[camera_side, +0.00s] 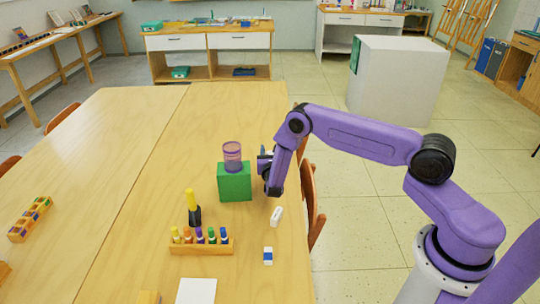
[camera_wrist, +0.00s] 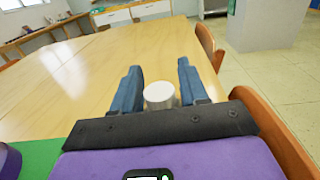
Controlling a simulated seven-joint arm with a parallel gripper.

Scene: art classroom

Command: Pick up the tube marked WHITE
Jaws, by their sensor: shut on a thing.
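My gripper (camera_side: 264,164) is just right of a green block (camera_side: 234,184), above the table. In the wrist view, the two blue fingers of my gripper (camera_wrist: 159,68) stand on either side of a white cylinder (camera_wrist: 159,95), which shows its round pale end. The gripper is shut on this white cylinder. No marking on it can be read, so I cannot tell if it is the tube marked WHITE. In the side view it is mostly hidden by the gripper. A small white oblong thing (camera_side: 276,216) lies on the table below the gripper, with no readable mark.
A purple see-through jar (camera_side: 232,158) stands on the green block, close to the gripper. A wooden rack (camera_side: 202,249) holds several coloured tubes, with a yellow-and-black thing (camera_side: 193,208) behind it. A blue-and-white eraser (camera_side: 268,256) lies nearby. Chairs (camera_side: 312,205) line the table's right edge.

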